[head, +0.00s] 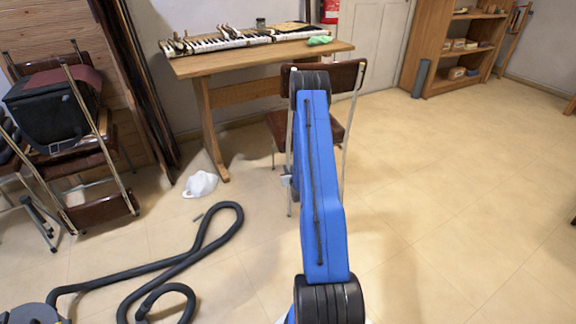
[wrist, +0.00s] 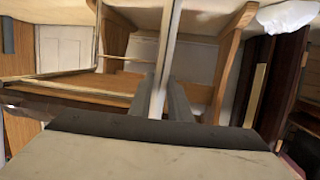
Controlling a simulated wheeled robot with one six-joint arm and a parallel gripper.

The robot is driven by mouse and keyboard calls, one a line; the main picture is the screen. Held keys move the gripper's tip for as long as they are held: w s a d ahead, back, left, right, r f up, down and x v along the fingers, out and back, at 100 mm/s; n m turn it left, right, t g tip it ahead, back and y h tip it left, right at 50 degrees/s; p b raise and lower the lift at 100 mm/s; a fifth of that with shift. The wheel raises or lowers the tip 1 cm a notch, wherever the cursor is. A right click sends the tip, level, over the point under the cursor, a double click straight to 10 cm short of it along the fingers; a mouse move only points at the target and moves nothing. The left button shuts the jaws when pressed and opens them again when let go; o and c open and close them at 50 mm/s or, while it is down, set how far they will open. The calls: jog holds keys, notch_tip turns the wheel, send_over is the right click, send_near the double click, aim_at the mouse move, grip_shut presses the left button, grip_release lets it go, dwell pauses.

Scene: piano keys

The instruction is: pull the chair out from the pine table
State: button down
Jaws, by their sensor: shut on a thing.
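The chair (head: 347,76) has a dark brown backrest and seat on thin metal legs. It stands at the front of the pine table (head: 200,67), its middle hidden behind my blue arm. My gripper (head: 286,181) is mostly hidden by the arm in the head view; a small grey part shows beside the chair's left metal leg. In the wrist view, my gripper (wrist: 165,100) has its two dark fingers closed around a pale metal tube of the chair (wrist: 170,35). Wooden legs of the pine table (wrist: 228,55) show behind it.
A keyboard frame with piano keys (head: 225,41) and a green cloth (head: 320,41) lie on the table. A white bag (head: 201,184) and a grey hose (head: 185,262) lie on the floor at left. Stacked chairs (head: 105,205) stand far left. The floor at right is clear up to the shelf (head: 432,50).

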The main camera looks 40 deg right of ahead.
jog(key=s+a, duration=0.6)
jog(key=s, duration=0.2)
jog(key=shift+s+a, duration=0.25)
jog(key=shift+a, duration=0.15)
dwell(1.2)
jog(key=shift+f, duration=0.1)
jog(key=c, duration=1.4)
grip_release()
jog(key=shift+o, duration=0.2)
jog(key=s+a, duration=0.4)
jog(key=s, duration=0.4)
jog(key=shift+s+a, duration=0.3)
jog(key=shift+a, duration=0.05)
